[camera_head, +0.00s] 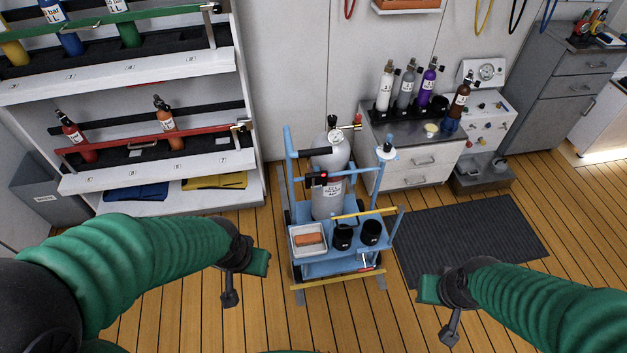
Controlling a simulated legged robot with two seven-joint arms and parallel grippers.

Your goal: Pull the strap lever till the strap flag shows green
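A large grey gas cylinder (330,157) stands upright on a blue cart (347,268) in the middle. A dark strap fitting (317,179) with a small red mark sits at the cylinder's left front; lever and flag are too small to tell apart there. No green shows on it. My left gripper (244,276) is left of the cart, low and apart from it. My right gripper (439,308) is right of the cart, also apart from it. Both look empty, but their finger opening is unclear.
The cart carries a white tray (308,252) with an orange-brown block and two black cups (342,237). A bottle rack (215,165) stands left. A cabinet (412,165) with several bottles stands behind right. A dark mat (470,238) lies on open wooden floor.

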